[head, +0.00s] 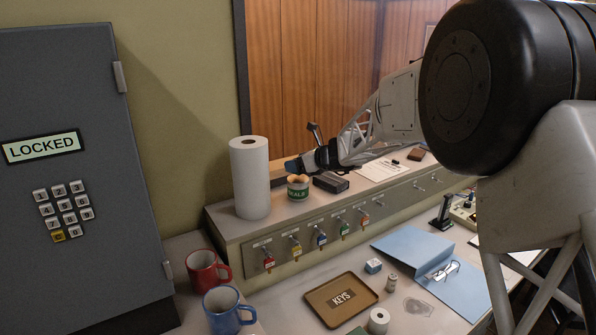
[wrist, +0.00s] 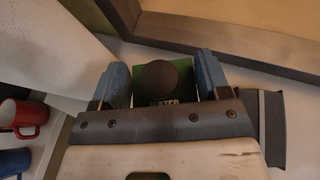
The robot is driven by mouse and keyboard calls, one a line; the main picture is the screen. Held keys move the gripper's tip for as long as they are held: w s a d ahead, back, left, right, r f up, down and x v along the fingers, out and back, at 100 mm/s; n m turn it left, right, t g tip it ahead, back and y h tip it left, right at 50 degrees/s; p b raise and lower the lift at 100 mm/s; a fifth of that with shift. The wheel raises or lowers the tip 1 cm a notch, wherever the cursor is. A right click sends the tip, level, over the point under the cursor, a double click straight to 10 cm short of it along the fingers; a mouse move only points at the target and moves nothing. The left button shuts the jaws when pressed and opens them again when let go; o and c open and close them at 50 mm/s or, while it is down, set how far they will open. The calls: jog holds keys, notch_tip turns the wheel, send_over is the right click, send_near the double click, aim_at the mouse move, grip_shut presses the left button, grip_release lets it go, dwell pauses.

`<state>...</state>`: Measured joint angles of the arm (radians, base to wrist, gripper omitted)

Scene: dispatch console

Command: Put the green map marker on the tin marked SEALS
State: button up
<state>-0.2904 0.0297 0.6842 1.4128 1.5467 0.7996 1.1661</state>
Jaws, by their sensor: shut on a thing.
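My gripper (head: 291,166) is over the back ledge, close above and slightly left of the tin marked SEALS (head: 298,194). The tin stands upright, with a green label and a tan top. In the wrist view, the blue fingers of my gripper (wrist: 160,84) are shut on the green map marker (wrist: 137,74), which has a green plate with partly hidden lettering and a round black knob. The marker cannot be made out clearly in the head view. I cannot tell whether it touches the tin. The tin is not seen in the wrist view.
A paper roll (head: 250,180) stands just left of the tin. A dark box (head: 331,182) lies just right of it. Keys hang along the ledge's front. Below are a red mug (head: 203,272), a blue mug (head: 222,309), a KEYS tray (head: 317,316) and a blue folder (head: 455,292).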

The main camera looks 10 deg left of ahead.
jog(key=shift+f, duration=1.35)
jog(key=o, duration=0.9)
jog(key=shift+f, duration=0.1)
jog(key=shift+o, duration=0.2)
jog(key=v, duration=1.2)
jog(key=shift+s, duration=0.1)
